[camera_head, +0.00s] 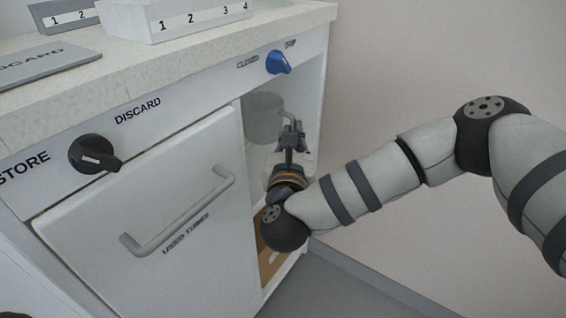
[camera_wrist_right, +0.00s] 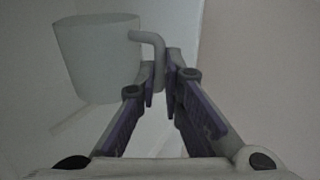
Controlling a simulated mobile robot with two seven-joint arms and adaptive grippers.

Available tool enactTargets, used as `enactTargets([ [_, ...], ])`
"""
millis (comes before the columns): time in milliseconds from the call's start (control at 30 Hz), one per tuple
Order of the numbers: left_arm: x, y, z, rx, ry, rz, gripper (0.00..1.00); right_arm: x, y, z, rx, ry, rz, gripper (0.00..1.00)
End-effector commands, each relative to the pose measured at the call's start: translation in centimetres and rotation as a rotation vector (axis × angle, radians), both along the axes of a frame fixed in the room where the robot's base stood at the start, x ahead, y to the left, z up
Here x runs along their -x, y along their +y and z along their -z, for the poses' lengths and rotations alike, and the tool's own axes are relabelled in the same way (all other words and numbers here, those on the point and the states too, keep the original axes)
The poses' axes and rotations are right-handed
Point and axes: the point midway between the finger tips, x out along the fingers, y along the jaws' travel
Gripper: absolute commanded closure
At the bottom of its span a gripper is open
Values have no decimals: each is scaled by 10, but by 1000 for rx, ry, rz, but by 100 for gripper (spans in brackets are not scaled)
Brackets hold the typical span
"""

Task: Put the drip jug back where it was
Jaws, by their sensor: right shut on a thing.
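The drip jug (camera_head: 263,117) is a pale grey cup with a side handle. It is inside the open bay at the right end of the cabinet, under the blue knob. My right gripper (camera_head: 291,127) reaches into the bay and is shut on the jug's handle. In the right wrist view the jug (camera_wrist_right: 98,58) looks upright, and the fingers (camera_wrist_right: 162,85) close around the lower part of its handle. Whether the jug's base touches a surface cannot be told. My left gripper is not in view.
The blue knob (camera_head: 278,62) sits between CLOSED and DRIP labels. A black knob (camera_head: 95,154) is between STORE and DISCARD. The USED TUBES door (camera_head: 150,215) with its bar handle is left of the bay. A numbered white rack (camera_head: 175,18) stands on the counter. Floor at right is clear.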

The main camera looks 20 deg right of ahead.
Motion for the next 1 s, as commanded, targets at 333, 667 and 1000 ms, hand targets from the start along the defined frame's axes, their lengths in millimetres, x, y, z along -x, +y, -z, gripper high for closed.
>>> enactTargets([
  [333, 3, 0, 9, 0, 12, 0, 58, -13, 10, 29, 1, 2, 0, 100],
  [667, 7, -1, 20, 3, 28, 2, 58, -16, 12, 71, 0, -1, -1, 100],
  [1000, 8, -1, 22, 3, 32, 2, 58, -16, 12, 76, 0, 0, -1, 85],
])
